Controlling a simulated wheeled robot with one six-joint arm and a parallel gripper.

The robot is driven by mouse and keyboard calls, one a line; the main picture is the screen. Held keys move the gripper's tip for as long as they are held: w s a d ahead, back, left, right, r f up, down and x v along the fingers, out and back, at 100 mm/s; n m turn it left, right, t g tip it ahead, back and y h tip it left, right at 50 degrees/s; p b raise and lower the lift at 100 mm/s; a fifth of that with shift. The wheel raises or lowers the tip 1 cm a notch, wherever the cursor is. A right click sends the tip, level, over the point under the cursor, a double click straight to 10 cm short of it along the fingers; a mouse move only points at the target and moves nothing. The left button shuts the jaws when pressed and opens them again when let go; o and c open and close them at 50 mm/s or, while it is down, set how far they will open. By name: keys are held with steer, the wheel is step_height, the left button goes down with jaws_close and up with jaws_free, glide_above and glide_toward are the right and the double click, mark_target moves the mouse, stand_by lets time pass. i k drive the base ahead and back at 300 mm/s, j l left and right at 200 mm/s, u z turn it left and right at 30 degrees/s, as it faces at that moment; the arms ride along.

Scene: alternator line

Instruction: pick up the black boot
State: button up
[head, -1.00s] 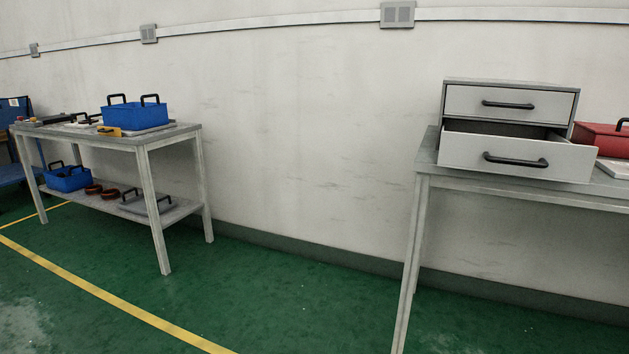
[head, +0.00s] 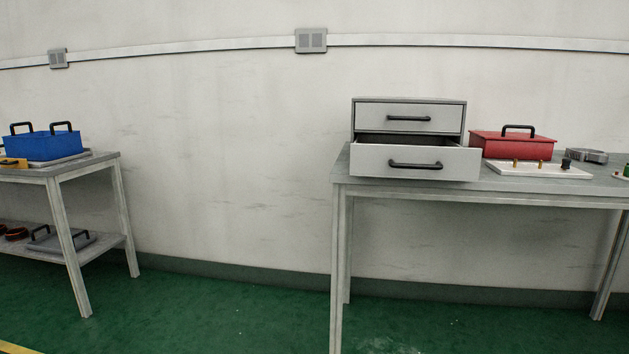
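A small black piece (head: 566,164), possibly the black boot, stands at the right end of a white board (head: 530,171) on the right table. It is too small to make out its shape well. Two small brass-coloured pieces (head: 540,165) stand to its left on the same board. My gripper is not in view.
The right table (head: 480,190) also bears a grey drawer unit (head: 407,115) with its lower drawer (head: 460,163) pulled open, a red box (head: 512,146) with a black handle, and a grey ring-shaped part (head: 587,155). A left table (head: 100,163) holds a blue bin (head: 50,147). Green floor between the tables is clear.

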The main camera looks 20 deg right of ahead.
mark_target(565, 164)
steer(key=z, duration=1.9)
